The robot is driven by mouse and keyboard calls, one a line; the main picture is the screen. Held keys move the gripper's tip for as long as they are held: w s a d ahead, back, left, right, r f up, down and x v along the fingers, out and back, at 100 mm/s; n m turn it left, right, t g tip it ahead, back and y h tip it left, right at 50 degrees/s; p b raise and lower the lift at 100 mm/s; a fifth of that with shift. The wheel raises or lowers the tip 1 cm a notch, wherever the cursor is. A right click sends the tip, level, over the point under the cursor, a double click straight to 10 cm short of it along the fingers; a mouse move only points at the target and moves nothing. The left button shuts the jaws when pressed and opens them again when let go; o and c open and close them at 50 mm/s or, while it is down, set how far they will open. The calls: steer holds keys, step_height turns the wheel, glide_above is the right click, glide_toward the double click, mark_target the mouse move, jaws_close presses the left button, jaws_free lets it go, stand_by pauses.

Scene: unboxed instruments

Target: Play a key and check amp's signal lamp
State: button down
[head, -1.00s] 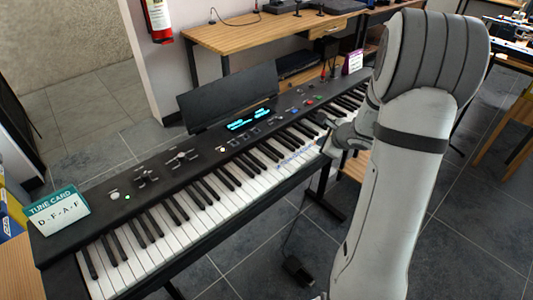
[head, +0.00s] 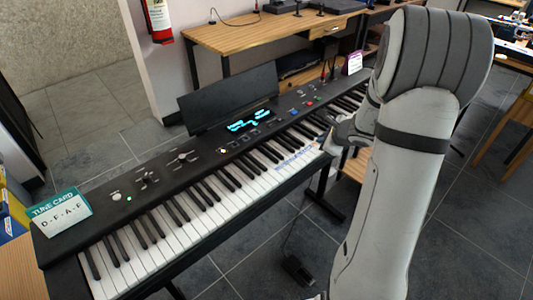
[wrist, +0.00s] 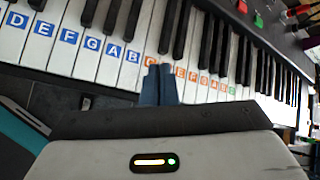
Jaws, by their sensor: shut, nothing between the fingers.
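The keyboard (head: 190,185) is a long black instrument with white and black keys, running diagonally across the head view. Its display (head: 248,122) shows cyan text. In the wrist view, white keys (wrist: 88,58) carry blue letter labels on the left, then orange ones, with green further right. My gripper (head: 332,140) is over the right half of the keys, partly hidden by my arm. In the wrist view its blue-grey fingers (wrist: 160,84) are together and empty, at the near ends of the keys by the first orange labels. I cannot tell whether they touch a key. I cannot make out an amp or its signal lamp.
A tune card (head: 62,213) reading D-F-A-F stands on the keyboard's left end. A black music rest (head: 229,98) rises behind the display. A wooden bench (head: 250,38) stands behind, with a fire extinguisher (head: 158,20) on the wall. A pedal (head: 299,270) lies on the floor.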

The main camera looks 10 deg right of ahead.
step_height(320, 180, up, 6)
steer(key=p, duration=0.4)
steer(key=shift+f, duration=0.1)
stand_by(1.1)
steer(key=s+a+r+n+g+y, duration=0.1)
steer(key=s+a+r+n+g, duration=0.1)
steer(key=s+a+r+n, duration=0.45)
steer(key=s+a+r+n+g+y, duration=0.1)
steer(key=s+a+n+y, duration=0.15)
steer(key=a+n, duration=0.45)
steer(key=s+a+r+n+g+h, duration=0.1)
steer(key=s+n+h, duration=0.1)
steer(key=s+n, duration=0.3)
steer(key=s+a+n+g+h, duration=0.2)
steer(key=s+n, duration=0.4)
steer(key=s, duration=0.7)
steer(key=shift+s+r+h, duration=0.25)
steer(key=shift+r+h, duration=0.1)
steer(key=shift+h, duration=0.4)
